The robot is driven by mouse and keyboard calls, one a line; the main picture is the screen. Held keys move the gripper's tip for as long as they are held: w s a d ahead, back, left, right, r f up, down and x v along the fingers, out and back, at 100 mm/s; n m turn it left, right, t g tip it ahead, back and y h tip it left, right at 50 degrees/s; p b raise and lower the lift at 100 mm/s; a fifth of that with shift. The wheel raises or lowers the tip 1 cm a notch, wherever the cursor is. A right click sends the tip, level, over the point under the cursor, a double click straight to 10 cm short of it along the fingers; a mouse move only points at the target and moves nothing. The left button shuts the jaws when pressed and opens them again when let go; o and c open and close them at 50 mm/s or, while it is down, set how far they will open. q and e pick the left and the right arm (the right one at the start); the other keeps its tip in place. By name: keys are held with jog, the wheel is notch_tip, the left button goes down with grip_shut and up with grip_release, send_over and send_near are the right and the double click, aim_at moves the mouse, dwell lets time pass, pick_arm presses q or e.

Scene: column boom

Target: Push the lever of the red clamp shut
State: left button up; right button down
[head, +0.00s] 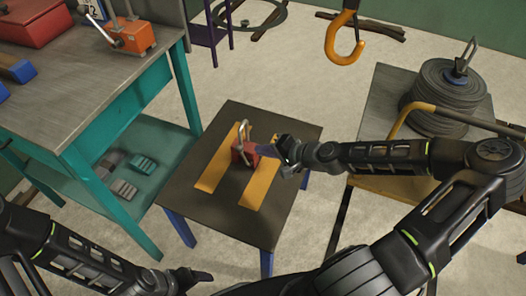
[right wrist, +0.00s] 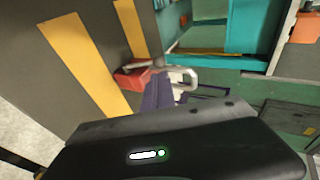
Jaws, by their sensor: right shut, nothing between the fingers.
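The red clamp (head: 243,153) sits on the small dark table (head: 228,120), between two yellow strips. A pale metal loop stands up from it; I cannot tell whether this is the lever. In the right wrist view the red body (right wrist: 132,78) and the pale loop (right wrist: 184,75) show beyond my fingers. My right gripper (head: 279,150) is shut and empty, just right of the clamp; I cannot tell whether it touches. My left gripper (head: 205,276) is low in the head view, away from the clamp; its jaws are unclear.
A teal bench (head: 150,95) stands left, with an orange device (head: 133,38) and a red box on top. An orange hook (head: 343,45) hangs at the back. A cart with stacked grey discs (head: 440,95) stands right. The small table's front is clear.

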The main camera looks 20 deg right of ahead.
pick_arm(q)
jog(key=shift+w+a+r+p, duration=0.1)
jog(key=shift+w+r+p, duration=0.05)
jog(key=shift+r+p, duration=0.45)
jog(key=shift+w+r+p, duration=0.1)
jog(key=shift+r+p, duration=0.45)
pick_arm(e)
jog(key=r+v, duration=0.1)
jog(key=v, duration=0.7)
jog(key=shift+w, duration=0.2)
jog(key=shift+a, duration=0.15)
